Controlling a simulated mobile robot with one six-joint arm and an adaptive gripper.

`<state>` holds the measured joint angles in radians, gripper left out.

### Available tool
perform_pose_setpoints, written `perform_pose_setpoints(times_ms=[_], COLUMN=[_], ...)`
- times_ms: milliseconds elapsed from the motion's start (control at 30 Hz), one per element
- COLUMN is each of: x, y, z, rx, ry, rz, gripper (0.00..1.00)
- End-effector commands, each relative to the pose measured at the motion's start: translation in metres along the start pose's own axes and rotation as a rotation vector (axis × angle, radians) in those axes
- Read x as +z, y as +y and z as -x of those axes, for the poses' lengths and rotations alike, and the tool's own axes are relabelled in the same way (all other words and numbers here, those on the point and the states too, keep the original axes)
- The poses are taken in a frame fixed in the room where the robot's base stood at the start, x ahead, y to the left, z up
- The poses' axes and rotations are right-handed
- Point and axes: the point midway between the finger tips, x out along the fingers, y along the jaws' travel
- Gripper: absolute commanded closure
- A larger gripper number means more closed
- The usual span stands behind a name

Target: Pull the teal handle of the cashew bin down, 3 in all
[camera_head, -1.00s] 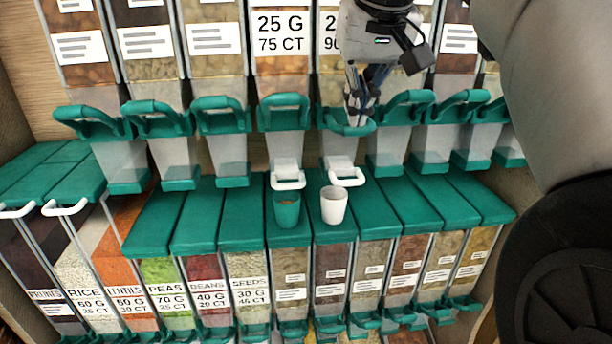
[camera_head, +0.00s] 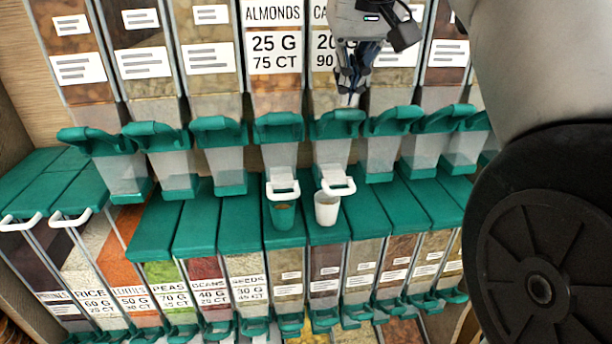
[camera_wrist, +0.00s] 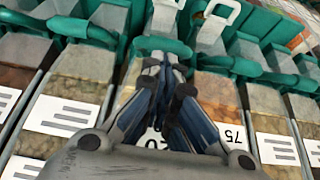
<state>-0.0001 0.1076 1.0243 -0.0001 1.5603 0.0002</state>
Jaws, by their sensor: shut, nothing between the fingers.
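The cashew bin (camera_head: 321,66), its label partly covered by my gripper, stands right of the almonds bin in the upper row. Its teal handle (camera_head: 338,123) is up, level with its neighbours; it also shows in the wrist view (camera_wrist: 163,46). My gripper (camera_head: 350,96) is shut and empty, its fingertips just above and behind the handle in the head view. In the wrist view the closed fingertips (camera_wrist: 164,63) are close to the handle bar; I cannot tell if they touch. A white cup (camera_head: 327,211) stands below the cashew bin's white-rimmed spout (camera_head: 336,187).
A teal cup (camera_head: 283,215) with something brown inside stands below the almonds bin (camera_head: 275,70). Similar teal handles crowd both sides. A lower row of bins with teal lids (camera_head: 380,215) juts out beneath. My arm fills the right side.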

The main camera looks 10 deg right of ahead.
Motion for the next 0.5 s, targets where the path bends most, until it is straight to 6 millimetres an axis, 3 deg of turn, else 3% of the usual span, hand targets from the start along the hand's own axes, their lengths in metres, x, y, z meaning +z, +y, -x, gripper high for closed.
perform_pose_setpoints(times_ms=[500], x=[0.0033], y=[0.0000], z=[-0.0068], rx=[0.000], ry=[0.000], rz=[0.000], gripper=[1.00])
